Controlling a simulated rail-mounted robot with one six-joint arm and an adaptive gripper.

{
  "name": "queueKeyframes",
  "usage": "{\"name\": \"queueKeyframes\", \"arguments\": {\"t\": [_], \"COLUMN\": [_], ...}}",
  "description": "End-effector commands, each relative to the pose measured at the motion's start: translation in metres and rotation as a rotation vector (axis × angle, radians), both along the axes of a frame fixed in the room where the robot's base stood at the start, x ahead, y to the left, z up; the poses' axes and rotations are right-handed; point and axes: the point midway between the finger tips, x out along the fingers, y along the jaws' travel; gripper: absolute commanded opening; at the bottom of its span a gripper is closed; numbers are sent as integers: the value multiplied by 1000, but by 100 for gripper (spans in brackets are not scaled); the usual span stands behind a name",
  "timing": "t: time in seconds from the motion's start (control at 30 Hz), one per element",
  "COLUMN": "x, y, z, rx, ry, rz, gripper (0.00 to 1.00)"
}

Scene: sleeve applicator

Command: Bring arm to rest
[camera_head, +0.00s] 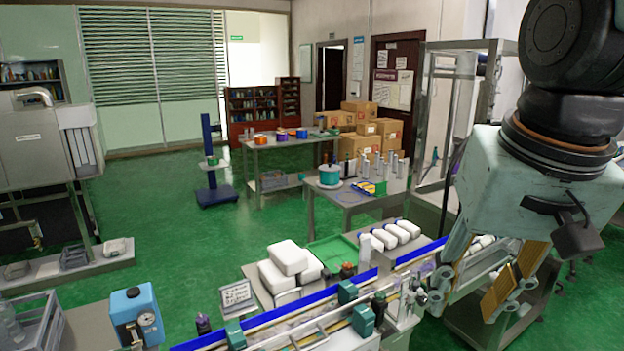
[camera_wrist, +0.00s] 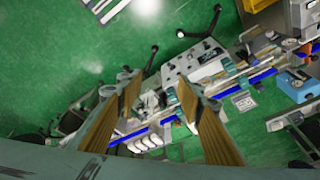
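My arm hangs in from the upper right in the camera_head view, with its pale green wrist housing and dark joints. My gripper (camera_head: 482,283) points downward at the right, in front of the conveyor line. In the camera_wrist view my gripper (camera_wrist: 160,97) shows two fingers with yellow-brown striped pads, spread wide apart. Nothing is held between them. The conveyor (camera_wrist: 147,133) with blue rails lies below and beyond the fingers, apart from them as far as I can see.
The conveyor's blue rail (camera_head: 402,255) runs across the lower front, with white containers (camera_head: 288,257) and a green tray (camera_head: 333,251) beside it. A blue box device (camera_head: 136,306) stands at lower left. A metal frame (camera_head: 486,70) rises near my arm. Open green floor lies left.

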Motion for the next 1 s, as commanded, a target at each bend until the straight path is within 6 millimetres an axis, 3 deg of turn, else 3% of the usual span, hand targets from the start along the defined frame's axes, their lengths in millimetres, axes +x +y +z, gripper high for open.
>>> {"name": "queueKeyframes", "arguments": {"t": [0.4,0.6,1.0], "x": [-67,-91,-104], "y": [0,0,0], "z": [-11,-18,-22], "rx": [-37,-53,-62], "ry": [-43,-59,-66], "rz": [121,168,195], "gripper": [34,34,34]}}
